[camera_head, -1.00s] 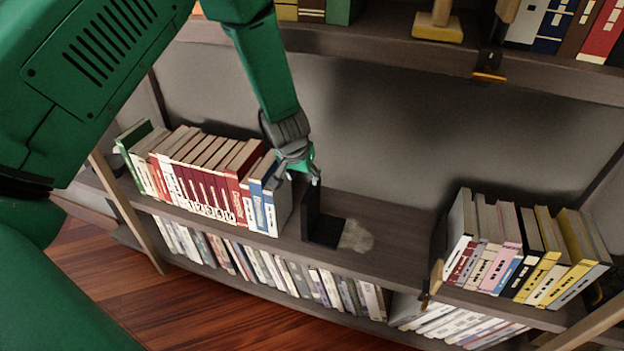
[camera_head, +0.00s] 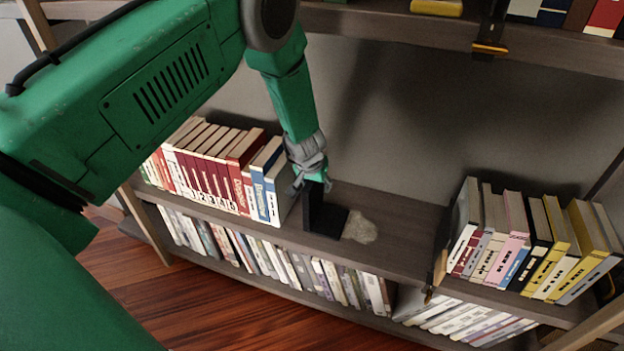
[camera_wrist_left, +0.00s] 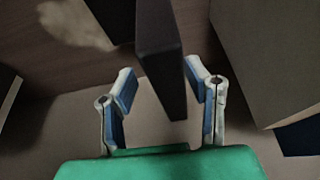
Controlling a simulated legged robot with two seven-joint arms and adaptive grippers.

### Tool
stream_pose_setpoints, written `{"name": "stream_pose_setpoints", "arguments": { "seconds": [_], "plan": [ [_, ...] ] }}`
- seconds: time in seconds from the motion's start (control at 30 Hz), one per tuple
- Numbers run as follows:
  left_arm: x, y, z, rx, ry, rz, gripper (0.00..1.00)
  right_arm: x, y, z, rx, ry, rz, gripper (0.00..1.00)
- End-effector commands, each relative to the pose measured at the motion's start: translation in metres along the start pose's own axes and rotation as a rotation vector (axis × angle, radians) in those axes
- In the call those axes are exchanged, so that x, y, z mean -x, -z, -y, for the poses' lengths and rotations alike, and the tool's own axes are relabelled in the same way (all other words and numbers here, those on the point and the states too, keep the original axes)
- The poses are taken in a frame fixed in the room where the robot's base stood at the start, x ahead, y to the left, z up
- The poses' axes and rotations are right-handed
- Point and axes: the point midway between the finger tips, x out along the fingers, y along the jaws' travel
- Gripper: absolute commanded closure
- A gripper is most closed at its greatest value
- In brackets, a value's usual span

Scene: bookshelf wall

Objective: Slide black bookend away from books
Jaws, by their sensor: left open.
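The black bookend (camera_head: 325,218) stands on the middle shelf, its upright plate just right of the left row of books and its flat base reaching right. My left gripper (camera_head: 311,185) is over the top of the upright plate. In the left wrist view the open fingers (camera_wrist_left: 162,92) lie on both sides of the bookend's dark upright plate (camera_wrist_left: 160,55), with visible gaps beside it. The left row of books (camera_head: 225,175) ends in blue-and-white volumes beside the bookend. My right gripper is not in view.
The shelf (camera_head: 400,235) is bare between the bookend and the right row of books (camera_head: 530,245), apart from a pale patch (camera_head: 359,228) beside the base. Another shelf (camera_head: 420,32) runs above, and more books (camera_head: 270,265) fill the shelf below.

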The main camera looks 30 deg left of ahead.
Motion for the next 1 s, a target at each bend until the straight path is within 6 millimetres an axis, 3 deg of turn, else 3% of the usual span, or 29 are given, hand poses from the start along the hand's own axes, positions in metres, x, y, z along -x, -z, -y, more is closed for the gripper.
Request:
{"name": "stream_pose_setpoints", "arguments": {
  "seconds": [0.2,0.57,0.6,0.7,1.0],
  "plan": [
    [-0.023,0.000,0.005,0.004,-0.003,0.002,0.57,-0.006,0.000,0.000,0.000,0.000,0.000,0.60],
    [-0.023,0.000,0.001,0.001,0.000,0.000,0.57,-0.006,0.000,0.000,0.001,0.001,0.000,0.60],
    [-0.023,0.000,0.001,0.000,0.001,0.000,0.71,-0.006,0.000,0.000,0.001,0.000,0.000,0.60],
    [-0.023,0.000,0.001,0.001,0.001,0.000,1.00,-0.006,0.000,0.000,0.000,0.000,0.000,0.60],
    [-0.023,0.002,0.003,0.003,-0.002,-0.002,1.00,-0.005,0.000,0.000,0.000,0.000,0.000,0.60]
  ]
}}
